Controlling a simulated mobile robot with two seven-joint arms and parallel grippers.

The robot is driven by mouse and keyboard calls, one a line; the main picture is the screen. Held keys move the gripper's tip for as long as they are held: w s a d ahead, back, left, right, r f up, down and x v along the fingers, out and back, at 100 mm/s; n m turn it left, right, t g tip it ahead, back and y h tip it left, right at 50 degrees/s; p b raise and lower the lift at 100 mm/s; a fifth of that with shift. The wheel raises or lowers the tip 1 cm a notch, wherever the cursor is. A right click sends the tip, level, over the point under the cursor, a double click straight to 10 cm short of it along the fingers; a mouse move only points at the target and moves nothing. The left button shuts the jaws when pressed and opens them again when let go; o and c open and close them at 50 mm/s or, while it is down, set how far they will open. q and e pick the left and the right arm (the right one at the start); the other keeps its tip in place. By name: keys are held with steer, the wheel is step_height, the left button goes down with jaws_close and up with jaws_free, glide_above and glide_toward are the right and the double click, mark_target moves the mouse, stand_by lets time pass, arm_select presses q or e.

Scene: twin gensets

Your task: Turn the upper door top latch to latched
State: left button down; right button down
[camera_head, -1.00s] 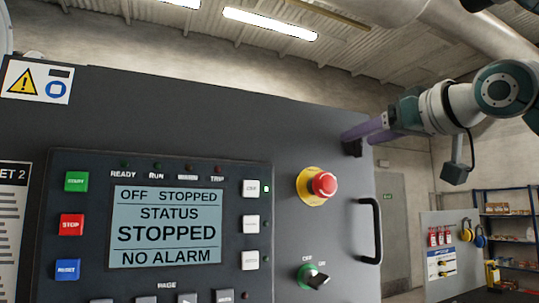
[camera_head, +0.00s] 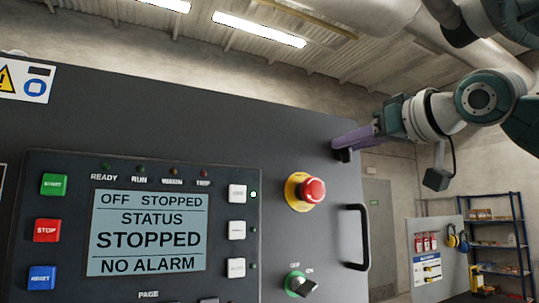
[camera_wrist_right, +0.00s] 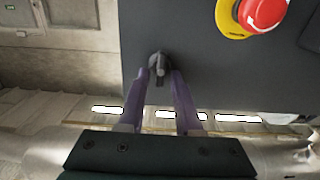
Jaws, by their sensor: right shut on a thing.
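The upper door is the dark grey panel (camera_head: 250,125) with the control screen, and it also shows in the wrist view (camera_wrist_right: 190,40). The top latch (camera_wrist_right: 157,65) is a small grey knob near the panel's corner. In the head view the latch (camera_head: 343,155) is a dark piece at the upper right corner, partly hidden by my fingers. My right gripper (camera_head: 347,146) reaches it from the right with purple fingers. In the wrist view the fingertips (camera_wrist_right: 160,75) lie on both sides of the knob, shut on it. My left gripper is not in view.
A red emergency stop (camera_head: 312,190) on a yellow ring and a black door handle (camera_head: 357,237) sit below the latch. A key switch (camera_head: 302,284) is lower. A blue-framed shelf (camera_head: 495,235) and a tool board (camera_head: 437,250) stand back right, beyond open room.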

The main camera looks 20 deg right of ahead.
stand_by(0.4)
steer(key=shift+w+d+f+m+p, duration=0.15)
steer(key=shift+m+p, duration=0.85)
steer(key=shift+m, duration=1.95)
steer(key=shift+s+d+f+m+p, duration=0.15)
steer(key=shift+m+p, duration=0.9)
steer(key=shift+m, duration=1.95)
steer(key=shift+w+d+f+m+p, duration=0.2)
steer(key=shift+m+p, duration=0.8)
steer(key=shift+m, duration=1.95)
steer(key=shift+s+f, duration=0.1)
steer(key=c, duration=0.6)
jaws_free()
steer(key=shift+s, duration=0.1)
